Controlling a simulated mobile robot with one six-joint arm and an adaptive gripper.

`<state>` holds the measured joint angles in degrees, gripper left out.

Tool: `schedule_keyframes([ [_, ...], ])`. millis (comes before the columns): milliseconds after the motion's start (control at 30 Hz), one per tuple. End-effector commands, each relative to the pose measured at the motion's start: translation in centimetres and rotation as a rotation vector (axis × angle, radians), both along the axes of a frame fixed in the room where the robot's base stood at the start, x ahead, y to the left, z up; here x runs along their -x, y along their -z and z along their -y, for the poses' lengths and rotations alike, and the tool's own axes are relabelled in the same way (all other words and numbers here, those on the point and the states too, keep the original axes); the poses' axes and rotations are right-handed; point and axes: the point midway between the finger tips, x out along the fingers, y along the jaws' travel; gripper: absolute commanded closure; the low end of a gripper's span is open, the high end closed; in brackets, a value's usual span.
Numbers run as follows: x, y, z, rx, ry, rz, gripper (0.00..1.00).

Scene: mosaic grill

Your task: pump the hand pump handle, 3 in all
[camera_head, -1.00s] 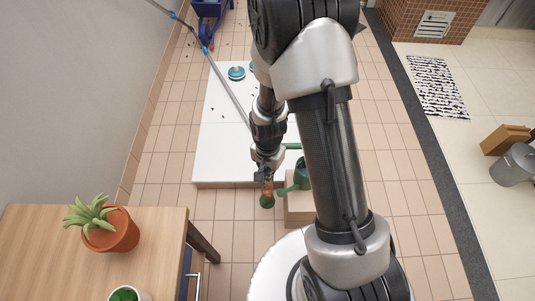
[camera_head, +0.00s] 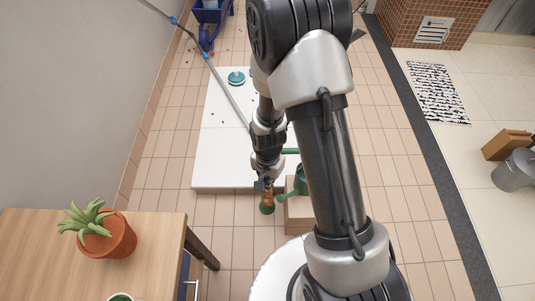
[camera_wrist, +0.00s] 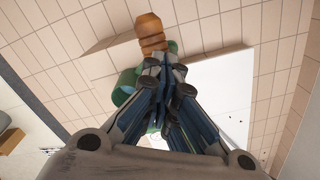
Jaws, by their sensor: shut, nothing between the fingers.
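The green hand pump (camera_head: 301,179) stands on a tan block on the floor, partly hidden behind my arm. An orange-brown ridged grip (camera_head: 267,197) with a green end shows at its left, just below my gripper (camera_head: 265,184). In the wrist view, the grip (camera_wrist: 151,36) lies just beyond the tips of my gripper (camera_wrist: 163,62), which is shut and empty. The green pump body (camera_wrist: 125,86) shows left of the fingers, partly hidden by them. Whether the fingertips touch the grip cannot be told.
A tan block (camera_head: 297,222) stands under the pump, and a low white slab (camera_head: 212,150) lies behind. A wooden table (camera_head: 45,265) with a potted plant (camera_head: 107,240) is at the lower left. A grey hose or pole (camera_head: 228,92) crosses the slab.

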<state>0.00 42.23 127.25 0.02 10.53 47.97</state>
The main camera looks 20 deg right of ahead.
Motion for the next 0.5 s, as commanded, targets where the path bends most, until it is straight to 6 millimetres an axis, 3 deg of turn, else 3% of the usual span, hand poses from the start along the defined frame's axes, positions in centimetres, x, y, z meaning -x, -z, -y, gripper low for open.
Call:
schedule_keyframes([
  [500,-0.1,-5.7,0.0,0.0,0.0,0.001,1.0],
])
